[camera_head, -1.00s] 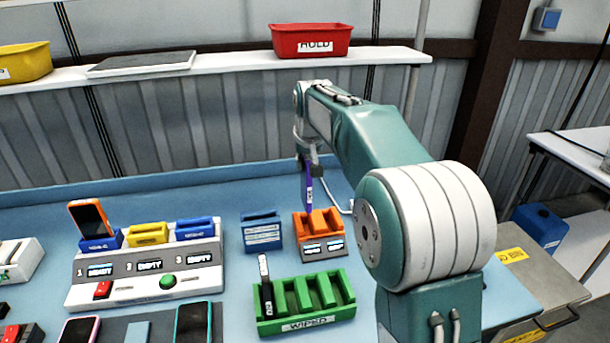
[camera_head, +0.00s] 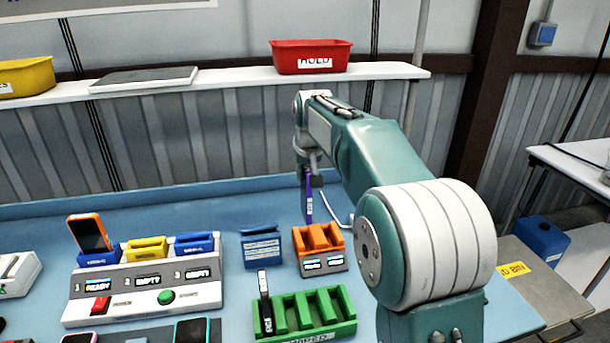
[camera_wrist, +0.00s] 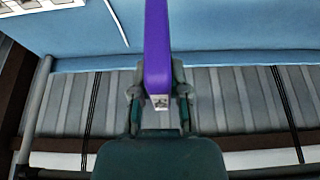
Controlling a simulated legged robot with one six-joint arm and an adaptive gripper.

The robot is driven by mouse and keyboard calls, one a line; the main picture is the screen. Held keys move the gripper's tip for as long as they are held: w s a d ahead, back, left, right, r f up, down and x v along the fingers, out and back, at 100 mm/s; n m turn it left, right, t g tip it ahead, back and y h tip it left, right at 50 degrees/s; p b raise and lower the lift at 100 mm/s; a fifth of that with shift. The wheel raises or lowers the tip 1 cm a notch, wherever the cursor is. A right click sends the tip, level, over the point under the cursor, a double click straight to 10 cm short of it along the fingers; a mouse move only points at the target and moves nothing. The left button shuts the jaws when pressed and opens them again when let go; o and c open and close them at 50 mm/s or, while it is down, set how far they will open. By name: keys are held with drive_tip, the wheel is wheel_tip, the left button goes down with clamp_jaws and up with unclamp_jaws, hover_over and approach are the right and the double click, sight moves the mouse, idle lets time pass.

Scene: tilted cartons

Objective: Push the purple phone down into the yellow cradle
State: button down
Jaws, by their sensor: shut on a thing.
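The purple phone (camera_head: 309,200) hangs upright in my gripper (camera_head: 309,172), above the back part of the blue bench, just behind the orange dock as seen in the head view. In the wrist view the phone (camera_wrist: 158,45) stands between the two fingers of my gripper (camera_wrist: 159,88), which are shut on it. The yellow cradle (camera_head: 147,246) is the middle slot of the white station, left of my gripper, and holds nothing. A small screen below it reads EMPTY.
An orange phone (camera_head: 90,231) leans in the blue cradle left of the yellow one. Another blue cradle (camera_head: 195,243) on the right is empty. A blue holder (camera_head: 261,246), the orange dock (camera_head: 320,251) and a green rack (camera_head: 305,317) with one dark phone stand nearby.

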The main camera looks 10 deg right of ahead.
drive_tip(key=shift+r, duration=0.25)
drive_tip(key=shift+r, duration=1.45)
